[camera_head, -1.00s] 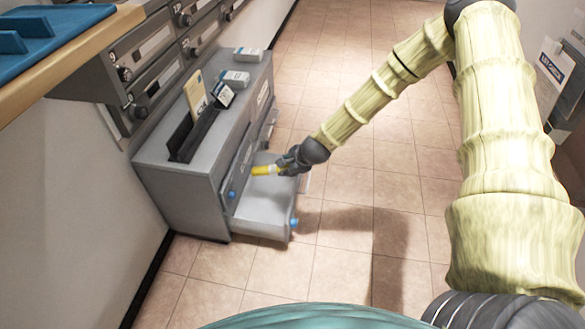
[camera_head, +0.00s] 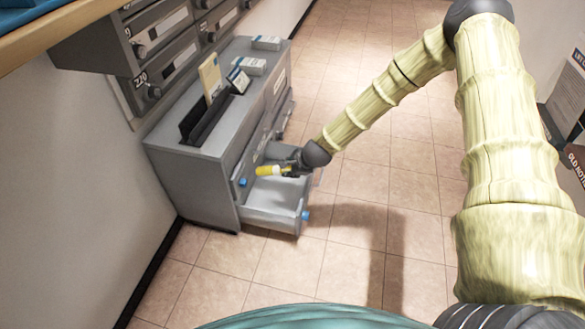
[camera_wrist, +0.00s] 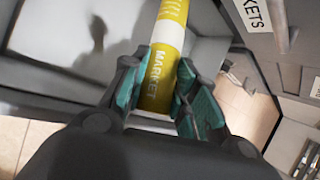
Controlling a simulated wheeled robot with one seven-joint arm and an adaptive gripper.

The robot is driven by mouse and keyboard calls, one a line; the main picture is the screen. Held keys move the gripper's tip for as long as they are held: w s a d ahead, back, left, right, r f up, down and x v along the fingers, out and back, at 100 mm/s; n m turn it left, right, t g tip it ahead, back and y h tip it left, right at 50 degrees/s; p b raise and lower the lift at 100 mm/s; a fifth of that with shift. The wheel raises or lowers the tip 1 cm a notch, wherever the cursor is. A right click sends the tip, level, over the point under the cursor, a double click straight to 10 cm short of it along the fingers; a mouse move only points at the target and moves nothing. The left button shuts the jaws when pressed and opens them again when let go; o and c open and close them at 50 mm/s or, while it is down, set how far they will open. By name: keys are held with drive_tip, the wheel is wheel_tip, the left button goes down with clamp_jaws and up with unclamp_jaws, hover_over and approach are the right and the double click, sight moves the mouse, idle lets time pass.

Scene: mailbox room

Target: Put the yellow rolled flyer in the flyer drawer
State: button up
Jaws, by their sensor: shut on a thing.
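The yellow rolled flyer (camera_head: 268,171) has a white band and the word MARKET on it. It also shows in the wrist view (camera_wrist: 162,60). My gripper (camera_head: 287,170) is shut on one end of it; in the wrist view the teal fingers (camera_wrist: 160,92) press on both its sides. The flyer is held over the open drawer (camera_head: 272,214) of the grey cabinet (camera_head: 190,180). The drawer's pale floor shows bare beside the flyer in the wrist view. How high the flyer is above that floor is hard to tell.
A black holder with cards (camera_head: 207,122) and small boxes (camera_head: 250,65) stand on the cabinet top. Grey mailboxes (camera_head: 165,38) hang on the wall above it. The tiled floor (camera_head: 345,255) in front of the drawer is clear. Boxes or signs stand at the right edge.

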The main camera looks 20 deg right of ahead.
drive_tip(key=o, duration=1.1)
drive_tip(key=shift+v, duration=5.9)
drive_tip(key=shift+s, duration=0.1)
